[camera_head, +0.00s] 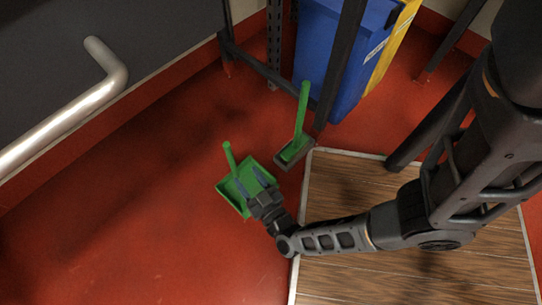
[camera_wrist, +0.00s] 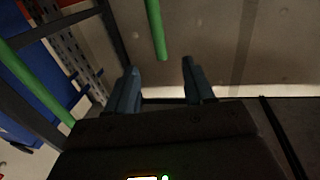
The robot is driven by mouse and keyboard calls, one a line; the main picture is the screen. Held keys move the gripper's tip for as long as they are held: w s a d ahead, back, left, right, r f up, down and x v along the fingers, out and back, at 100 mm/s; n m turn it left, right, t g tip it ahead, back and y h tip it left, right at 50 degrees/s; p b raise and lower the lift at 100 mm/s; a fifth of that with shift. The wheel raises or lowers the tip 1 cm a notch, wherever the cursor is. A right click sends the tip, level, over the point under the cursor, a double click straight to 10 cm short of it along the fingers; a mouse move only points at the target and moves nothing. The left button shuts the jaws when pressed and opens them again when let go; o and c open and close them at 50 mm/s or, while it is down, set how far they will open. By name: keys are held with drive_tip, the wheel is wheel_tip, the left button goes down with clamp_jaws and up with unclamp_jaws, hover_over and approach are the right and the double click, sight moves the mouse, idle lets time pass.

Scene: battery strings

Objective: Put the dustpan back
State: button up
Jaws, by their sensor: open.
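The green dustpan (camera_head: 229,205) is on the red floor, left of the wooden platform, with its handle (camera_head: 229,156) sticking up. My gripper (camera_head: 250,181) is open and empty, reaching over the pan with its fingers toward the handle side. In the wrist view, a green handle (camera_wrist: 155,28) shows beyond the open fingers (camera_wrist: 160,68), in line with the gap between them and not between the pads. A green brush (camera_head: 302,112) stands upright in a dark holder (camera_head: 282,162) right of the dustpan. Its handle seems to be the green bar at left in the wrist view (camera_wrist: 32,80).
A blue bin (camera_head: 322,50) and a yellow bin (camera_head: 392,48) stand at the back behind dark frame posts (camera_head: 342,62). A wooden platform (camera_head: 350,185) with a pale edge lies right. A metal rail (camera_head: 62,112) is at left. The red floor left of the dustpan is clear.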

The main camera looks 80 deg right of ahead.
drive_tip(key=s+a+r+n+y, duration=0.3)
drive_tip(key=s+r+y, duration=0.1)
drive_tip(key=r, duration=0.7)
drive_tip(key=s+a+r+n+t+y, duration=0.1)
drive_tip(key=s+a+r+n+y, duration=0.2)
drive_tip(key=r, duration=0.9)
drive_tip(key=s+a+r+n+t+y, duration=0.1)
drive_tip(key=s+a+r+n+y, duration=0.2)
drive_tip(key=r, duration=0.8)
drive_tip(key=s+y, duration=0.1)
drive_tip(key=y, duration=0.1)
drive_tip(key=shift+s+r+y, duration=0.3)
drive_tip(key=shift+s+y, duration=0.05)
drive_tip(key=shift+y, duration=0.05)
drive_tip(key=shift+c, duration=0.5)
